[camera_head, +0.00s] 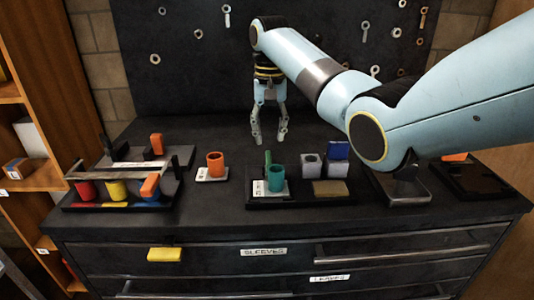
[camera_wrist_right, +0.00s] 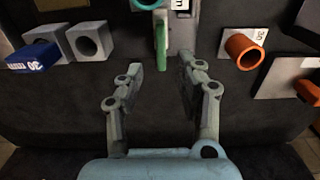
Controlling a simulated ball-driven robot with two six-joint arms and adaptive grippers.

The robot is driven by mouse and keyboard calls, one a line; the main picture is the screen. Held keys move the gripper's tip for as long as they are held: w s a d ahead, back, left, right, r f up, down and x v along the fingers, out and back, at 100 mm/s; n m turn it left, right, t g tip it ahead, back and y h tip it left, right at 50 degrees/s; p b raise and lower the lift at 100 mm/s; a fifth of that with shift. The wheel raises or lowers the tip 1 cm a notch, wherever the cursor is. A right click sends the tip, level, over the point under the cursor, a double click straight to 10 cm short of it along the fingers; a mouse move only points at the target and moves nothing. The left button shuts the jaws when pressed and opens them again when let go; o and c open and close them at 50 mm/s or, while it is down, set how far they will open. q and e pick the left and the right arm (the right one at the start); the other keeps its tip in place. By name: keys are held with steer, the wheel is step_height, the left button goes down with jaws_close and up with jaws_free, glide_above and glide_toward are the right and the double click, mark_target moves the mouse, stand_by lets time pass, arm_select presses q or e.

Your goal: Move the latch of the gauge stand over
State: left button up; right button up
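No part is clearly marked as the gauge stand. An upright green lever (camera_head: 267,160), possibly its latch, stands behind a teal cup (camera_head: 276,180) on a black tray (camera_head: 318,199). My right gripper (camera_head: 270,138) is open and empty, fingers pointing down, just behind the lever. In the right wrist view the green lever (camera_wrist_right: 161,45) shows beyond the gap between the open fingertips (camera_wrist_right: 160,65), with no contact visible. The teal cup's rim (camera_wrist_right: 148,3) is cut off at the top edge there. My left gripper is in neither view.
Grey hollow blocks (camera_head: 312,166) and a blue block (camera_head: 338,150) stand right of the lever. An orange cup (camera_head: 215,164) stands left on a labelled plate. Farther left is a rack with a grey bar (camera_head: 130,168) and coloured blocks. The bench behind my gripper is clear.

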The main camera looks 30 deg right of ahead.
mark_target(269, 157)
step_height(269, 157, down, 4)
steer(key=shift+w+r, duration=0.1)
steer(key=shift+w, duration=0.05)
step_height(269, 157, down, 3)
steer(key=shift+f, duration=0.2)
steer(key=shift+c, duration=1.2)
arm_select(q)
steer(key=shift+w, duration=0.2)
arm_select(e)
jaws_close()
